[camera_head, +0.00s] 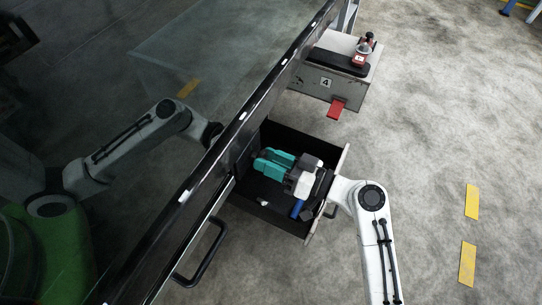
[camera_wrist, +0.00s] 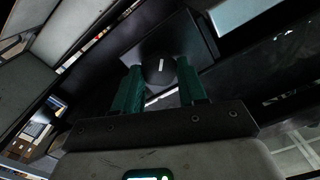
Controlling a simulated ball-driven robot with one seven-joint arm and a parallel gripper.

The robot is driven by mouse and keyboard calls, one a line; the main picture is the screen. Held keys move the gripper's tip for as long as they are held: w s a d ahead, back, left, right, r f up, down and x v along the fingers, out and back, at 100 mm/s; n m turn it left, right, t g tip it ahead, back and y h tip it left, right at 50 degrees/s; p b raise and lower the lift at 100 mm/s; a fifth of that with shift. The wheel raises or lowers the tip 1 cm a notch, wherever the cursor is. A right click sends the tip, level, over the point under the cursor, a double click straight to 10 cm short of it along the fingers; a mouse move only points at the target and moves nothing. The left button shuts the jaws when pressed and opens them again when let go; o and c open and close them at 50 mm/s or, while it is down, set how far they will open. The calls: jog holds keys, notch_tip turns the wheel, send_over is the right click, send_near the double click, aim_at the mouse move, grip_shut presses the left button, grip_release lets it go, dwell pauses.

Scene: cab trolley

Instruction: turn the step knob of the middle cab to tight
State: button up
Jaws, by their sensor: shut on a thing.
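My gripper (camera_head: 266,163) has teal fingers and reaches into an open black box-like cab (camera_head: 262,210). In the wrist view a round dark knob (camera_wrist: 160,68) with a short white mark sits between the fingertips, in front of a dark panel (camera_wrist: 205,40). My gripper is shut on this knob. The knob is hidden behind the fingers in the head view. The mark is too small to read, so I cannot tell the setting. No number shows on this cab.
A long black rail (camera_head: 225,145) runs along the left, with a black handle (camera_head: 205,258). A blue piece (camera_head: 297,208) is beside my gripper.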

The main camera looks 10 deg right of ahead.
jog(key=m+p, duration=0.2)
jog(key=m, duration=0.1)
jog(key=shift+r+m+p, duration=0.15)
jog(key=shift+m+p, duration=0.15)
jog(key=shift+m, duration=0.1)
jog(key=m+p, duration=0.2)
jog(key=m, duration=0.1)
jog(key=shift+m+p, duration=0.3)
jog(key=shift+p, duration=0.05)
jog(key=m+p, duration=0.5)
jog(key=m, duration=0.1)
jog(key=m+p, duration=0.5)
jog(key=m, duration=0.2)
jog(key=shift+m, duration=0.3)
jog(key=shift+f+m+p, duration=0.2)
jog(key=shift+m+p, duration=0.75)
jog(key=shift+m, duration=0.65)
jog(key=shift+f+m+p, duration=0.15)
jog(key=shift+m+p, duration=0.75)
jog(key=shift+m, duration=0.7)
jog(key=o, duration=1.1)
jog(key=shift+c, duration=0.2)
